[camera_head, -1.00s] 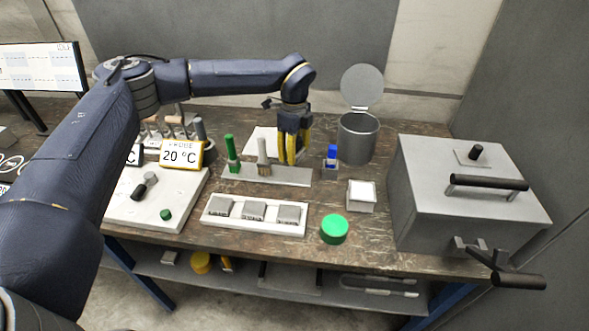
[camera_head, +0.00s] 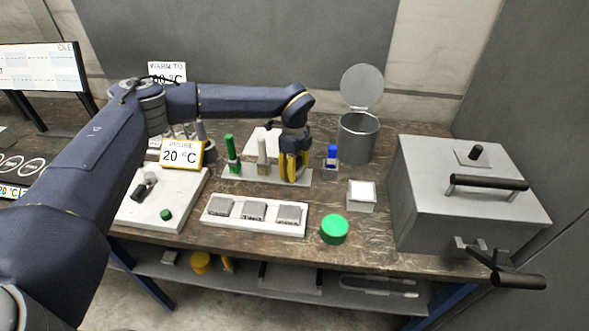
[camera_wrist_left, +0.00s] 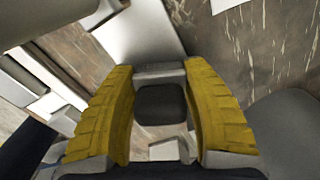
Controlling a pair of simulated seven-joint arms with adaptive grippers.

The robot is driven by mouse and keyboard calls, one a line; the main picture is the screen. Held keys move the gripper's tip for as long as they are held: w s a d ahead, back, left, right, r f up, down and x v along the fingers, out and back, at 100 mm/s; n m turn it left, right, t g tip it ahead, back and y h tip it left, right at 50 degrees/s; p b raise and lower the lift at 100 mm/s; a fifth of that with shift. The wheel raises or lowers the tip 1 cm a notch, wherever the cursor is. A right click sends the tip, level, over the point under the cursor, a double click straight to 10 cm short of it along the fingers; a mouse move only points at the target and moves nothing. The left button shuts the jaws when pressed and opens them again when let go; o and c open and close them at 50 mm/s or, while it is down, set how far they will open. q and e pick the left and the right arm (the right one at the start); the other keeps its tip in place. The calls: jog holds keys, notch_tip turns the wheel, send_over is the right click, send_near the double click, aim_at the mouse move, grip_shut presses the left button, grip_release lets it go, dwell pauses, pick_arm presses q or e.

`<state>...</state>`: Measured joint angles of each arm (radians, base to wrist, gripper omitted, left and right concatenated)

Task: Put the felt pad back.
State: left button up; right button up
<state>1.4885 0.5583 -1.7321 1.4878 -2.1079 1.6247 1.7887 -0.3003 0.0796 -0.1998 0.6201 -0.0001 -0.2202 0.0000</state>
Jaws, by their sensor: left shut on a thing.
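My left gripper (camera_head: 294,176) points down at the right end of a grey rack (camera_head: 240,176). In the left wrist view its yellow fingers (camera_wrist_left: 163,115) are shut on a grey block with a dark, square face, which I take to be the felt pad (camera_wrist_left: 160,104). In the head view the fingers hide the pad, and I cannot tell whether it touches the rack. A green-handled brush (camera_head: 231,150) and a beige-handled brush (camera_head: 262,152) stand upright in the rack to the left of the gripper. My right gripper is not in view.
A blue-capped vial (camera_head: 332,154) and an open grey can (camera_head: 357,137) stand right of the gripper. In front are a white tray (camera_head: 235,221) with grey blocks, a small white-topped box (camera_head: 361,195) and a green disc (camera_head: 334,229). A large grey box (camera_head: 460,205) fills the right.

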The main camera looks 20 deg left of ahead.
pick_arm(q)
jog(key=o, duration=1.3)
jog(key=shift+f, duration=0.1)
notch_tip(320, 180, up, 12)
jog(key=shift+r, duration=0.15)
